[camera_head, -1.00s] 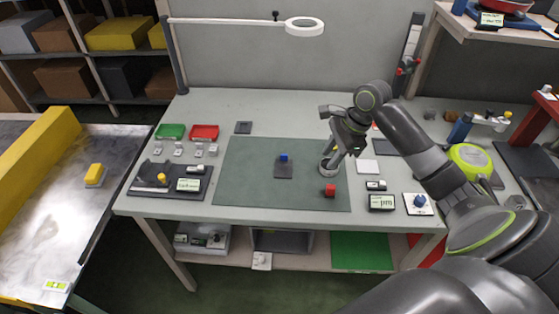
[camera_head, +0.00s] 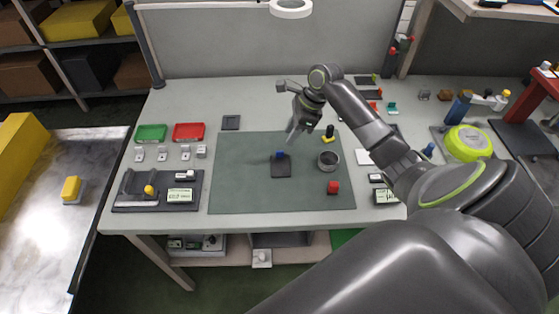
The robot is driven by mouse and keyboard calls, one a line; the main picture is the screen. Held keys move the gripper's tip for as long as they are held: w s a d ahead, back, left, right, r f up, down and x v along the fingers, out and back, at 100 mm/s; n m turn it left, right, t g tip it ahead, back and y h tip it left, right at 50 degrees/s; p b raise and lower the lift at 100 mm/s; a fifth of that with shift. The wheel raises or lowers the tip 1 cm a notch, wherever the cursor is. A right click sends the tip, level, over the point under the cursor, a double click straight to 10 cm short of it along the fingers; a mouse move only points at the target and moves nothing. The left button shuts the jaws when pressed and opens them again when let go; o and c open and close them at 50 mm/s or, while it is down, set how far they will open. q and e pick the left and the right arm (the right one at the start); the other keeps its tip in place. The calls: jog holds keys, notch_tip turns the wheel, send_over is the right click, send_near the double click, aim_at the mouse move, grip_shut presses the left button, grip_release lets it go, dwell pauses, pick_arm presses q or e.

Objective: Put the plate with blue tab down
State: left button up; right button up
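The plate with the blue tab (camera_head: 281,170) is a small dark square lying flat on the green-grey mat (camera_head: 238,185), with its blue tab upright at the far edge. My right gripper (camera_head: 291,136) reaches in from the right and points down, just beyond and slightly right of the blue tab. It appears apart from the plate, with nothing visible in it. Its fingers are too small to tell whether they are open or shut. My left gripper is out of view.
Green (camera_head: 151,133) and red (camera_head: 188,132) trays stand at the back left. A dark fixture (camera_head: 130,197) lies at the front left. The mat's left part is clear.

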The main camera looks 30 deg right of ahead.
aim_at(280, 152)
jog(key=shift+x, duration=1)
jog(key=x, duration=0.5)
jog(key=shift+s+a+p, duration=0.3)
jog(key=shift+s+p, duration=0.05)
jog(key=shift+c, duration=0.4)
jog(key=shift+r, duration=0.1)
grip_shut()
